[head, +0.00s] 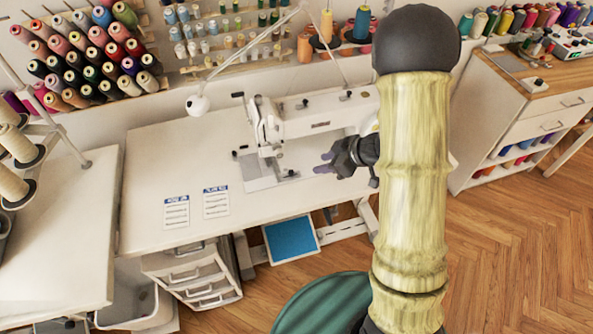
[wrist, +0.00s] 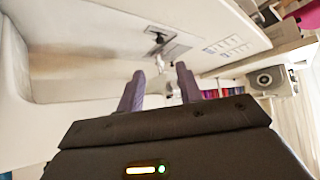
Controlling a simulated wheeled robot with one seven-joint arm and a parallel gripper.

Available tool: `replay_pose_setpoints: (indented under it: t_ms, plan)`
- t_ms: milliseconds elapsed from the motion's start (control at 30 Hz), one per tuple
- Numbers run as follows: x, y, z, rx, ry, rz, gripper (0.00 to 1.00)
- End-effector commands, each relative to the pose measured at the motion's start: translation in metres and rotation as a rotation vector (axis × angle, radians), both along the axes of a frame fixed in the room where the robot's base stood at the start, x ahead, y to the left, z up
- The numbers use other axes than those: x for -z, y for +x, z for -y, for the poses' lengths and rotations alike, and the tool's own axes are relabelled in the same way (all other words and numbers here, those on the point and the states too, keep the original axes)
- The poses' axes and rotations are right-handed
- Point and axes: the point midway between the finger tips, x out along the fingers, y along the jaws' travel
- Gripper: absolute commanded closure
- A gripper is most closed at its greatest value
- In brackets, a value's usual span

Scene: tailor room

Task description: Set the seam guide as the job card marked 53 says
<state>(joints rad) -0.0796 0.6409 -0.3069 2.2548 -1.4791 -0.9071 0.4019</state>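A white sewing machine (head: 310,120) stands on the white sewing table (head: 140,165). A metal plate (head: 262,177) lies under its needle end, with a small dark part (head: 289,174) on it that may be the seam guide. In the wrist view the plate (wrist: 178,47) shows beyond my fingers, with a dark part (wrist: 157,38) on it. Two job cards, left (head: 176,212) and right (head: 216,201), lie on the table; their print is too small to read. My gripper (head: 325,163) is right of the plate, its purple fingers apart and empty; it also shows in the wrist view (wrist: 160,85).
Thread racks (head: 90,60) line the wall behind. A lamp head (head: 198,104) hangs left of the machine. A drawer unit (head: 200,275) and a blue pedal (head: 291,239) are below the table. The tabletop around the cards is otherwise clear.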

Motion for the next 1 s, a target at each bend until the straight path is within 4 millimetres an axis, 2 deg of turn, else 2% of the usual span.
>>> replay_pose_setpoints:
  t_ms: [33,600,800,1000]
  plan:
    - [0.009,0.002,-0.006,-0.003,-0.001,-0.002,0.64]
    - [0.077,0.036,-0.067,-0.002,-0.001,-0.001,0.64]
    - [0.088,0.042,-0.077,0.000,0.000,0.000,0.64]
    - [0.088,0.043,-0.077,0.000,0.000,0.000,0.64]
